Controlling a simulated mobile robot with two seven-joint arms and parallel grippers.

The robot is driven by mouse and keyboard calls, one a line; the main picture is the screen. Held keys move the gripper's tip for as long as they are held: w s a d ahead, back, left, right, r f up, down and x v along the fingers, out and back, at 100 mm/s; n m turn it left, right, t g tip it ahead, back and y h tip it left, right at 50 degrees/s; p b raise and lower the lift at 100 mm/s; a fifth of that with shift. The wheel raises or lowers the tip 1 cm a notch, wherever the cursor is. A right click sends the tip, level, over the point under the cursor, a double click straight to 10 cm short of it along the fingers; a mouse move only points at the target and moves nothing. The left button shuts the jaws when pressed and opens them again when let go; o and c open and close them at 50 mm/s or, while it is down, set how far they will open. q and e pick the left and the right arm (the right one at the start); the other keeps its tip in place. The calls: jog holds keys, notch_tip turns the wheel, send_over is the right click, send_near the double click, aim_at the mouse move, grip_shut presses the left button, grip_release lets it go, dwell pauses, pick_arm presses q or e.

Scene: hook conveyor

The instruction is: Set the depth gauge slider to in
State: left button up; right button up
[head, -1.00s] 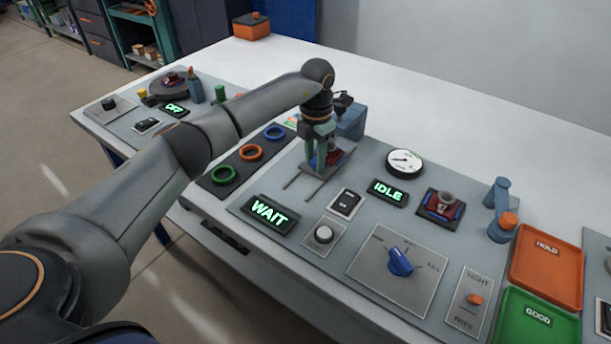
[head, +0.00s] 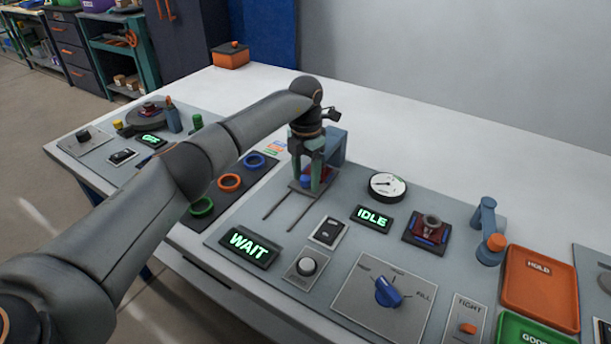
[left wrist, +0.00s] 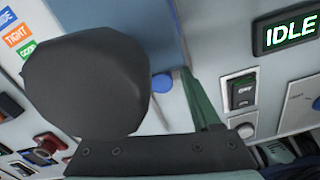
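The depth gauge is a blue bracket (head: 334,147) at the back of the panel with two thin rails (head: 279,205) running toward the front. A small grey slider plate (head: 297,189) sits at the rails' bracket end, with a blue knob (head: 305,180) on it. My left gripper (head: 310,182) points down over the plate, its teal fingers apart on either side of the knob. In the left wrist view the blue knob (left wrist: 163,83) lies beside a green finger; a large dark shape hides much. Contact with the knob is unclear. My right gripper is not in view.
The WAIT display (head: 249,247), IDLE display (head: 372,218), round dial (head: 387,186) and blue rotary knob (head: 388,292) surround the gauge. Coloured rings lie on a dark mat (head: 228,196) to the left. Orange (head: 540,283) and green trays stand at right.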

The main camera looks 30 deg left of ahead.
pick_arm(q)
jog(key=shift+r, duration=0.1)
notch_tip(320, 180, up, 12)
jog(key=shift+r, duration=0.15)
dwell(0.5)
jog(key=shift+s, duration=0.15)
